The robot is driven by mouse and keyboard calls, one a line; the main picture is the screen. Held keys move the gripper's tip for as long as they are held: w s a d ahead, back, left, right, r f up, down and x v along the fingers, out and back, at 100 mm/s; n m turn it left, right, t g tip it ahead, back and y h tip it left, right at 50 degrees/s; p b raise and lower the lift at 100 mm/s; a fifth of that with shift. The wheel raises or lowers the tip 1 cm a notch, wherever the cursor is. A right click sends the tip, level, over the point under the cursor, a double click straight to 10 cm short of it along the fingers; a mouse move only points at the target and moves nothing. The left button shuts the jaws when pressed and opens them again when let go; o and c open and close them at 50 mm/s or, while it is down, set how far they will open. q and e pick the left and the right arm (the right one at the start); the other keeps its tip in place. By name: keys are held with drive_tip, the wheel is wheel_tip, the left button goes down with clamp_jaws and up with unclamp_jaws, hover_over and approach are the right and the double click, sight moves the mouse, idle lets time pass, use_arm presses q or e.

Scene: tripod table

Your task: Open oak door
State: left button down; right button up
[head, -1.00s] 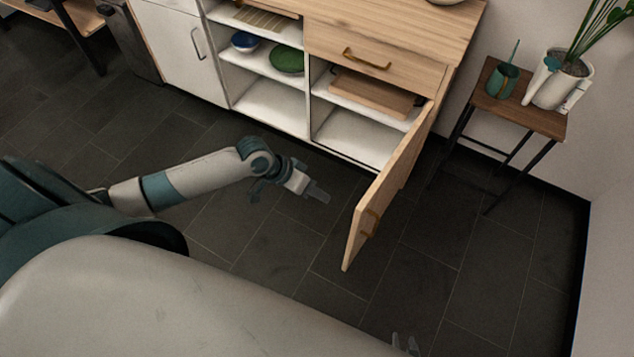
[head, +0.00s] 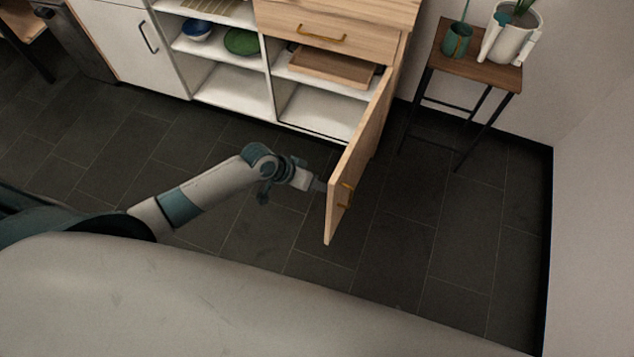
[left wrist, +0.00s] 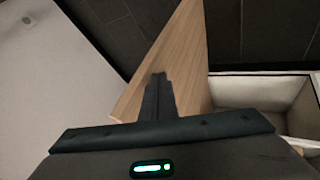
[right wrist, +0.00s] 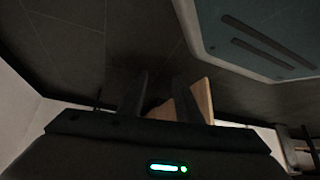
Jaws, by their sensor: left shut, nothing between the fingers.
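The oak door (head: 357,160) stands swung well out from the cabinet, its brass handle (head: 344,194) on the face turned to the right. My left gripper (head: 319,185) is shut and empty, with its fingertips close to the inner face of the door near its free edge. In the left wrist view the shut fingers (left wrist: 158,92) lie in front of the oak panel (left wrist: 175,60); I cannot tell whether they touch it. My right gripper (right wrist: 160,98) shows only in its own wrist view, with its two fingers apart and a piece of oak wood (right wrist: 203,98) beyond them.
The dark floor in front is clear.

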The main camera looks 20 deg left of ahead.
use_arm(q)
drive_tip(key=shift+d, duration=0.15)
use_arm(e)
drive_tip(key=shift+r, duration=0.1)
